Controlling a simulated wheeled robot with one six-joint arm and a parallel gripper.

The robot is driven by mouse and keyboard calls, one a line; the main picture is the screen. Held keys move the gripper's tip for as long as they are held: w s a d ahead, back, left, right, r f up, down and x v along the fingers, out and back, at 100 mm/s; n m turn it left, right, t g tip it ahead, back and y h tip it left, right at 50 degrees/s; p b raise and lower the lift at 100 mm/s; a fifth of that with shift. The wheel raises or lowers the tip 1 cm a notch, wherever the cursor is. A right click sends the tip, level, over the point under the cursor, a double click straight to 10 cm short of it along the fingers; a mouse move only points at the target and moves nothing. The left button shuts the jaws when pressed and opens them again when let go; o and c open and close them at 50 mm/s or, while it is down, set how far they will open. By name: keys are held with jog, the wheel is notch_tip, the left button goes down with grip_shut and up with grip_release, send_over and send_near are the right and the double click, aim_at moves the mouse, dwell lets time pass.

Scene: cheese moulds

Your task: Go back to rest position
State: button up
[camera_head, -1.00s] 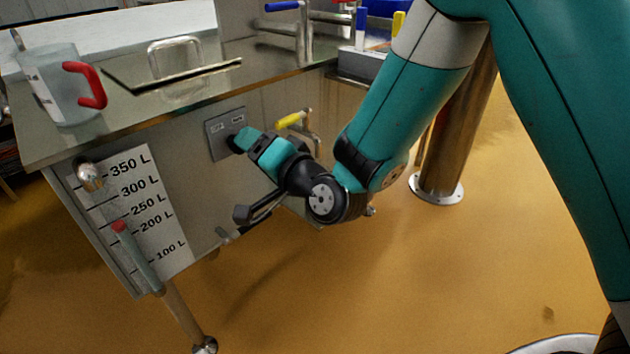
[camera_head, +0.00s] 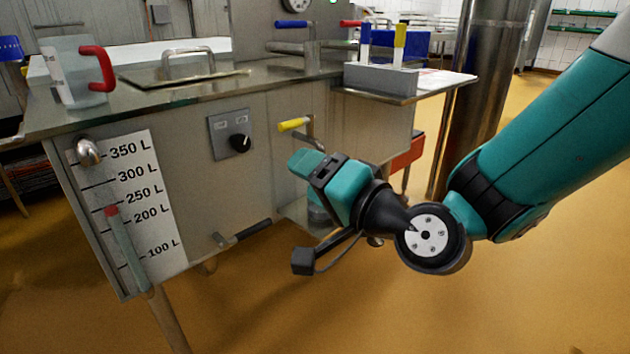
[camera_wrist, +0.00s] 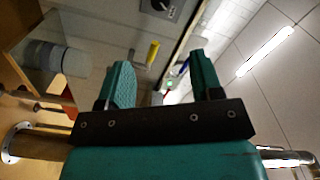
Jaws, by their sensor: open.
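My gripper (camera_head: 303,163) is in the middle of the head view, in front of the steel vat and apart from it. In the wrist view its two teal fingers (camera_wrist: 160,80) stand apart with nothing between them. The steel vat (camera_head: 190,185) has a front panel with a black knob (camera_head: 239,143), now in full view to the left of my gripper. A yellow-handled valve (camera_head: 294,125) sits just above and behind my gripper; it also shows in the wrist view (camera_wrist: 152,52).
A clear jug with a red handle (camera_head: 82,72) and a metal lid with a handle (camera_head: 185,75) are on the vat top. A side shelf (camera_head: 375,82) holds blue and yellow handled tools. A steel column (camera_head: 490,70) stands behind my arm. Orange floor (camera_head: 300,320) is free in front.

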jog(key=s+d+r+n+g+h+p, duration=0.35)
jog(key=s+d+n+g, duration=0.2)
jog(key=s+d, duration=0.35)
jog(key=s+d+r+n+g+h+p, duration=0.2)
jog(key=s+d+n+g+h+p, duration=0.4)
jog(key=s, duration=0.4)
notch_tip(320, 180, up, 35)
jog(key=d+m+g+p, duration=0.1)
jog(key=p, duration=3.3)
jog(key=shift+y+p, duration=0.3)
jog(key=shift+y, duration=0.15)
jog(key=shift+d+r, duration=0.1)
